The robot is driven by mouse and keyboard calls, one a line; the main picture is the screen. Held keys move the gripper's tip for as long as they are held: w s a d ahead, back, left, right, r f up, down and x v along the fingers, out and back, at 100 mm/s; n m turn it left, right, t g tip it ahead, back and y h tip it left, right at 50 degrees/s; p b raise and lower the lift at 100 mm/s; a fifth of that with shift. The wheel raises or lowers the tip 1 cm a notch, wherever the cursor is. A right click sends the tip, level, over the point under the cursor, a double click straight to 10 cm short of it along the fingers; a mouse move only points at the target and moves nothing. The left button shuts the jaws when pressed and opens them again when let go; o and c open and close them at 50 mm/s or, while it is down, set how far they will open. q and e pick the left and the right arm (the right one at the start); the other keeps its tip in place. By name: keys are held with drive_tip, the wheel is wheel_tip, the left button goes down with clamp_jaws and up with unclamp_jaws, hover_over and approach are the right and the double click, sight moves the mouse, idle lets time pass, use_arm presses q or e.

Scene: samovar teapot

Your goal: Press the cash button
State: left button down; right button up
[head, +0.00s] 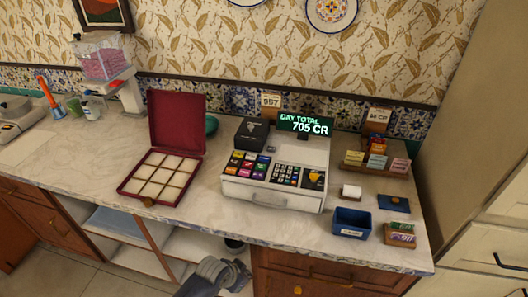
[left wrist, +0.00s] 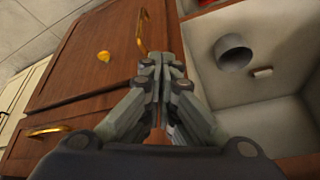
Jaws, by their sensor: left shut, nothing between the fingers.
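A white cash register (head: 272,192) stands on the counter, its display reading DAY TOTAL 705 CR. Its sloped front has coloured keys (head: 248,165) at left, a dark number pad (head: 286,175) in the middle and a dark panel with a yellow mark (head: 313,180) at right. The key labels are too small to read, so I cannot tell which is the cash button. My left gripper (head: 240,276) is below the counter edge, in front of the cabinets and apart from the register. In the left wrist view the left gripper (left wrist: 161,62) is shut and empty. My right gripper is not in view.
The counter's front edge (head: 200,218) lies between my left gripper and the register. An open maroon box (head: 160,182) stands left of the register. A blue bin (head: 351,223) and a card rack (head: 377,165) stand right. Drawers with brass handles (left wrist: 143,32) and an open shelf are near the gripper.

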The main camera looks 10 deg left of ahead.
use_arm(q)
drive_tip(key=w+d+r+m+h+p, duration=0.1)
drive_tip(key=w+d+r+p, duration=0.1)
drive_tip(key=r, duration=0.6)
drive_tip(key=w+d+r+m+p, duration=0.1)
drive_tip(key=d+r, duration=0.1)
drive_tip(key=r, duration=0.6)
wheel_tip(320, 180, up, 22)
drive_tip(key=m+t+h+p, duration=0.1)
drive_tip(key=m+t, duration=0.3)
drive_tip(key=m, duration=0.2)
hover_over(266, 160)
drive_tip(key=shift+f, duration=0.2)
wheel_tip(266, 160, down, 7)
drive_tip(key=b, duration=0.7)
drive_tip(key=shift+f, duration=0.9)
